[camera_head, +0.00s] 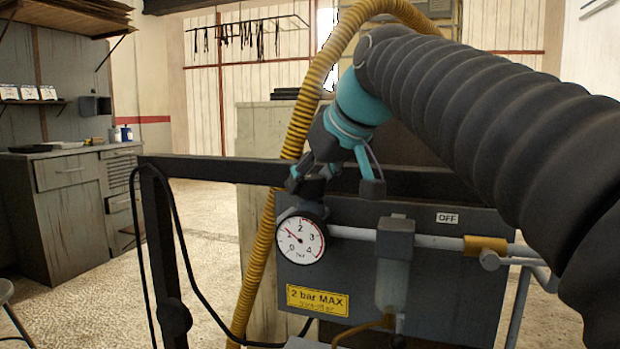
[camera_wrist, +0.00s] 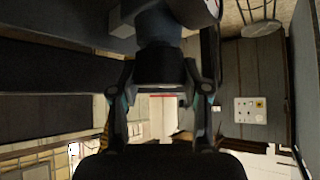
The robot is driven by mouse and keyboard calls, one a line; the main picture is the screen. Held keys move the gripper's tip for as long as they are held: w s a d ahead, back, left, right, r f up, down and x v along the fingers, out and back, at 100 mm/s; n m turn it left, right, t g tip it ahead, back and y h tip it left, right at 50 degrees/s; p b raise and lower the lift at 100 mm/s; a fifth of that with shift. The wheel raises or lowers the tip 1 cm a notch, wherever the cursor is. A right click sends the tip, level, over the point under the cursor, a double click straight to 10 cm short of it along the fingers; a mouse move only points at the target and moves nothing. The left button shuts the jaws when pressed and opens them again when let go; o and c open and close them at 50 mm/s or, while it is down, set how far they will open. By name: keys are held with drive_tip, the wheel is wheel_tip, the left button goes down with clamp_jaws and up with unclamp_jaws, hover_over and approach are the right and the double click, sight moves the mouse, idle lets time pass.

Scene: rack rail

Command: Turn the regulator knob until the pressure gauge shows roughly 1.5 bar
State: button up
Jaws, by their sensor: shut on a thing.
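The regulator knob (camera_head: 313,187) is a small dark cap above the round white pressure gauge (camera_head: 301,241). The gauge has a dial from 0 to 4 bar, and its red needle points up and left, between 1 and 2, seemingly nearer 1. My gripper (camera_head: 331,183), dark with teal parts, comes down from above with its fingers on both sides of the knob, shut on it. In the wrist view my gripper (camera_wrist: 162,76) has its two fingers closed around the dark knob (camera_wrist: 161,56). The fingers hide part of the knob.
A grey panel (camera_head: 455,280) carries a yellow "2 bar MAX" label (camera_head: 317,300), a clear filter bowl (camera_head: 393,283) and a pipe with a brass-coloured fitting (camera_head: 485,246). A yellow hose (camera_head: 262,255) runs close by on the left. A dark rail (camera_head: 220,170) crosses behind the knob.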

drive_tip(key=shift+m+t+h, duration=0.4)
drive_tip(key=shift+m+h, duration=0.4)
drive_tip(key=shift+m, duration=0.3)
drive_tip(key=o, duration=1.1)
drive_tip(key=shift+o, duration=0.2)
drive_tip(key=v, duration=1.2)
drive_tip(key=shift+s+a, duration=0.1)
